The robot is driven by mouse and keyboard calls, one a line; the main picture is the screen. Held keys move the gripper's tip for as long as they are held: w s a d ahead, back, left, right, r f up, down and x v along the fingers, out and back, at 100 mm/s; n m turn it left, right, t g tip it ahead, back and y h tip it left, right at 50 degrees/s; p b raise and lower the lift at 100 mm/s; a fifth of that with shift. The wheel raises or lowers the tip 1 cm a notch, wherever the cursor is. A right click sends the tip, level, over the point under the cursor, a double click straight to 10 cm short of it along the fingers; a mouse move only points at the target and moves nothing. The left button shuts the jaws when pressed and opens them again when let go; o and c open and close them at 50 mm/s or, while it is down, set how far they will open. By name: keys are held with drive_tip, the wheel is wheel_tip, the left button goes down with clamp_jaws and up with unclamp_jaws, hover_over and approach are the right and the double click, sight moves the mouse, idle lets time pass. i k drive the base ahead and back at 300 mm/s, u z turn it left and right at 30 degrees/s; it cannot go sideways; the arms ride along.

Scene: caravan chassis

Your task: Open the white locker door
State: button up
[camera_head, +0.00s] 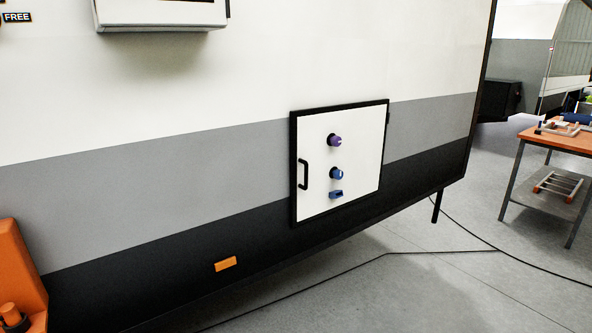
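The white locker door (350,192) sits in a black frame low on the caravan's side wall, right of the middle of the head view. It looks shut, flush with its frame. A black bar handle (303,174) stands upright near its left edge. A purple round knob (334,140), a blue round knob (336,173) and a smaller blue part (336,194) stick out from the door's face. A small dark piece, possibly a hinge, shows at the frame's right edge. My gripper is not in view.
The caravan wall (180,165) is white, grey and black, with an orange marker (226,264) low down. A white box (160,15) juts out above. An orange object (20,275) stands at lower left. Black cables cross the floor. A workbench (560,140) stands at right.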

sight(361, 127)
drive_tip(key=u, duration=0.7)
drive_tip(key=i, duration=1)
drive_tip(key=u, duration=0.5)
